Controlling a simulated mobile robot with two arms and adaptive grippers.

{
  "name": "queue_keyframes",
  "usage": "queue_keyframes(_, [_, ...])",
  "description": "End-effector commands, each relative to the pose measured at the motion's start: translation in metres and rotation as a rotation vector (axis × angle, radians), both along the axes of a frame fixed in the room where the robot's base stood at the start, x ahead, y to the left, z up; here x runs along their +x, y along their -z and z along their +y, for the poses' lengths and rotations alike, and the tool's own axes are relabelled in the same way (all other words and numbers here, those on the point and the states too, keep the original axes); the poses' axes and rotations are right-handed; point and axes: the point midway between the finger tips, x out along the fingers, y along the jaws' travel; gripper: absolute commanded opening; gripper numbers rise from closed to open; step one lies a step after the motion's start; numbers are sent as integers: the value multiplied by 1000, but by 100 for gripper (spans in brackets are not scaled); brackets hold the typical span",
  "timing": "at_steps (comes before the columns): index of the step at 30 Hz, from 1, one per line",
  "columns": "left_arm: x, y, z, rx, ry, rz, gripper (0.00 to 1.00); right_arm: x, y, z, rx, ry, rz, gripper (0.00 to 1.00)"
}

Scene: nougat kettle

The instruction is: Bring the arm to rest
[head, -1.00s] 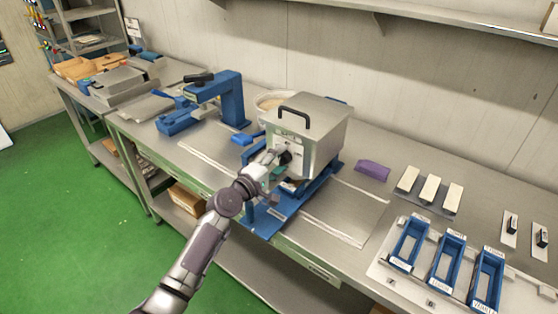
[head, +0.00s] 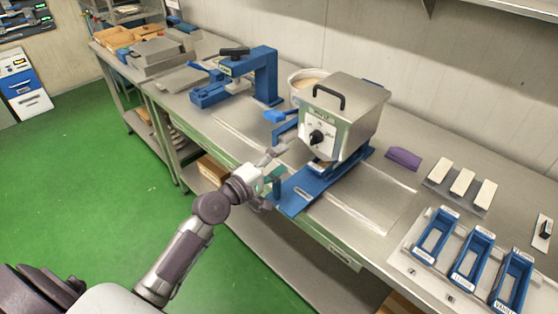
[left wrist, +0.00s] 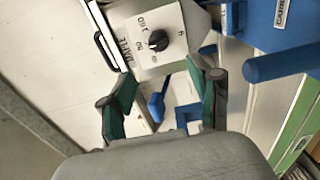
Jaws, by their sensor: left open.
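My left gripper (head: 273,167) is open and empty in front of the silver kettle (head: 345,115), a little left of and below its front face. It stands apart from the kettle's black knob (head: 317,137). The kettle is a box with a black lid handle (head: 329,95) on a blue stand (head: 310,188). In the left wrist view the green-padded fingers (left wrist: 163,88) are spread wide, with nothing between them. The kettle's white dial plate and knob (left wrist: 158,40) show beyond the fingertips. My right gripper is not in view.
A blue press (head: 265,75) stands to the left on the steel bench. Right of the kettle are a purple block (head: 403,158), pale bars (head: 462,182) and blue moulds (head: 472,258). The green floor (head: 110,185) beside the bench is clear.

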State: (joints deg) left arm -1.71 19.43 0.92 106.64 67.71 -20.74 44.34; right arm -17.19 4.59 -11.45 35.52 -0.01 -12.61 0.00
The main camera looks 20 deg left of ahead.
Motion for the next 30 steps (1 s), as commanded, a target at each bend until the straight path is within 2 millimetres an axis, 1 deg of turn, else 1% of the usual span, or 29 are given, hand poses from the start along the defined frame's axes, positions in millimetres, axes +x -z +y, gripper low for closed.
queue_keyframes(13, [-1,1,-1,6,3,2,63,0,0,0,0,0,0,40])
queue_keyframes(14, [-2,3,-3,18,9,5,63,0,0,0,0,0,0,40])
queue_keyframes(17, [-17,17,-21,117,58,31,63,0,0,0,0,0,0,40])
queue_keyframes(20, [-51,48,-52,338,164,82,63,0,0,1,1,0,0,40])
queue_keyframes(21, [-71,64,-66,455,223,112,63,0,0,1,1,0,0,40])
queue_keyframes(22, [-87,76,-74,551,269,135,63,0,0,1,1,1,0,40])
queue_keyframes(23, [-104,88,-81,644,313,158,63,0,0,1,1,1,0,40])
queue_keyframes(24, [-125,102,-86,762,368,189,63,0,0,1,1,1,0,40])
queue_keyframes(27, [-168,126,-88,988,480,261,63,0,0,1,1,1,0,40])
queue_keyframes(30, [-202,139,-83,1150,565,327,63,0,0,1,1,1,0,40])
